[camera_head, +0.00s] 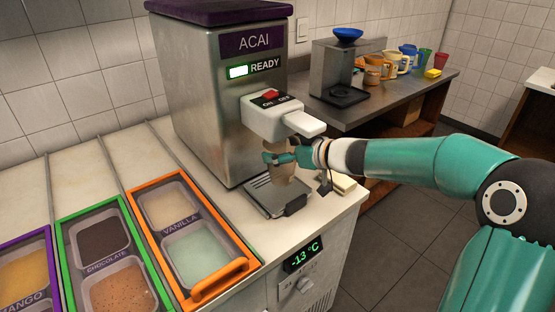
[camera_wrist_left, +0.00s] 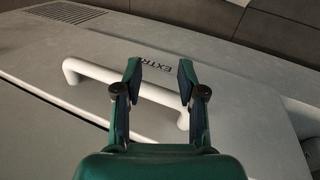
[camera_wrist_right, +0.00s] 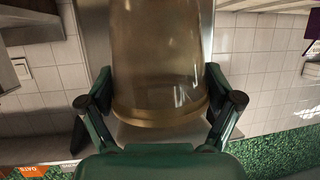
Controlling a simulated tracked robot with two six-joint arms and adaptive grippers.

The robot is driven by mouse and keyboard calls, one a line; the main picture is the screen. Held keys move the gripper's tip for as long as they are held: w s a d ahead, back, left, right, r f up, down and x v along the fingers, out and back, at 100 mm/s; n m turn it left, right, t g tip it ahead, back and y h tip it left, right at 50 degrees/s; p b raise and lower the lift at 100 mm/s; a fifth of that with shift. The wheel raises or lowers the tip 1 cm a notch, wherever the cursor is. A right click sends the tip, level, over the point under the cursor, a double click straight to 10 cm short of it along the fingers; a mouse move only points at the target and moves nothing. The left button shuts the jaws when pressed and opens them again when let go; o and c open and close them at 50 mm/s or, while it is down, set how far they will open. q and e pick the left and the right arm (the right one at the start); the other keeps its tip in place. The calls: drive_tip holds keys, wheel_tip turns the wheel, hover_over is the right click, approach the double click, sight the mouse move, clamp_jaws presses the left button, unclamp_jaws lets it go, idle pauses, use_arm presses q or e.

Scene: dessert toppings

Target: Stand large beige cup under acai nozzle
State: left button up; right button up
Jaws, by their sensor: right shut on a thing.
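The acai machine (camera_head: 215,90) stands on the counter with a lit READY sign and a white dispensing head (camera_head: 280,116) with a red button. Below the head is a drip tray (camera_head: 268,196). My right gripper (camera_head: 280,158) is shut on the large beige cup (camera_head: 282,174), which is under the dispensing head and over the tray. I cannot tell whether its base touches the tray. In the right wrist view the translucent beige cup (camera_wrist_right: 160,55) fills the space between the fingers. My left gripper (camera_wrist_left: 158,75) is open and empty in front of a pale bar handle (camera_wrist_left: 100,75).
Topping tubs in an orange frame (camera_head: 245,262) and a green frame (camera_head: 65,250) sit left of the machine. Behind is a counter with cups (camera_head: 373,72) and a grey machine (camera_head: 330,65).

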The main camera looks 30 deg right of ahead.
drive_tip(key=shift+w+a, duration=0.15)
drive_tip(key=shift+w, duration=0.35)
wheel_tip(320, 180, down, 4)
drive_tip(key=b, duration=0.2)
drive_tip(key=shift+w+r+b, duration=0.15)
drive_tip(key=shift+r+b, duration=0.05)
drive_tip(key=shift+b, duration=0.15)
drive_tip(key=shift+f, duration=0.15)
drive_tip(key=o, duration=0.8)
drive_tip(key=shift+o, duration=0.2)
